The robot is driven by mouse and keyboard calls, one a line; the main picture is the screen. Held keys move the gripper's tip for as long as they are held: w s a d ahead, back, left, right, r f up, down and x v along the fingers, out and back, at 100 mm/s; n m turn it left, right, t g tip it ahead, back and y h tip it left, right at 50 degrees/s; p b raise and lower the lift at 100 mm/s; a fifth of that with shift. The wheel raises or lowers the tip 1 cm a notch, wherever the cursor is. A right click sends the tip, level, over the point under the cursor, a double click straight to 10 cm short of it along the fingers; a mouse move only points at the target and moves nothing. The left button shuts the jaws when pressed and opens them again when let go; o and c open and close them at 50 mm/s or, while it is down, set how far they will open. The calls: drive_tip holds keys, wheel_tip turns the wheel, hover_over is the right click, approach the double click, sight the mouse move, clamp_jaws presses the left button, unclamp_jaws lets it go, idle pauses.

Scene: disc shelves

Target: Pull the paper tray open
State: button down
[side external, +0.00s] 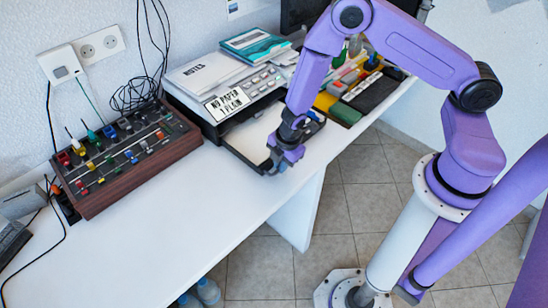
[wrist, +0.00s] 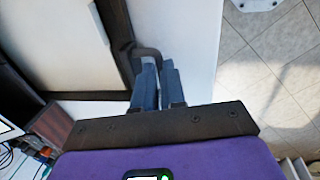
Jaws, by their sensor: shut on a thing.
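The paper tray (side external: 243,157) has a dark rim and a pale inside, and extends out from the front of the printer (side external: 228,98) over the white desk. My gripper (side external: 277,168) is at the tray's front edge in the side view. In the wrist view, the tray's dark rim (wrist: 117,38) runs beside a dark looped handle (wrist: 149,52). The two grey fingers of my gripper (wrist: 157,66) are shut on this handle. The fingers and wrist hide part of the handle and of the tray's front.
A wooden control box (side external: 130,160) with knobs and cables stands left of the printer. Coloured items (side external: 350,90) stand to its right. The desk (side external: 165,240) is clear in front of the tray, and its front edge drops to a tiled floor.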

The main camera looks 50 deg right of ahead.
drive_tip(key=shift+s, duration=0.45)
drive_tip(key=c, duration=1.5)
unclamp_jaws()
drive_tip(key=shift+s+r, duration=0.5)
drive_tip(key=shift+r, duration=2.35)
drive_tip(key=shift+s+r, duration=0.45)
drive_tip(key=shift+r, duration=2.4)
drive_tip(key=shift+s+r, duration=0.5)
drive_tip(key=shift+r, duration=2.35)
drive_tip(key=shift+c, duration=0.2)
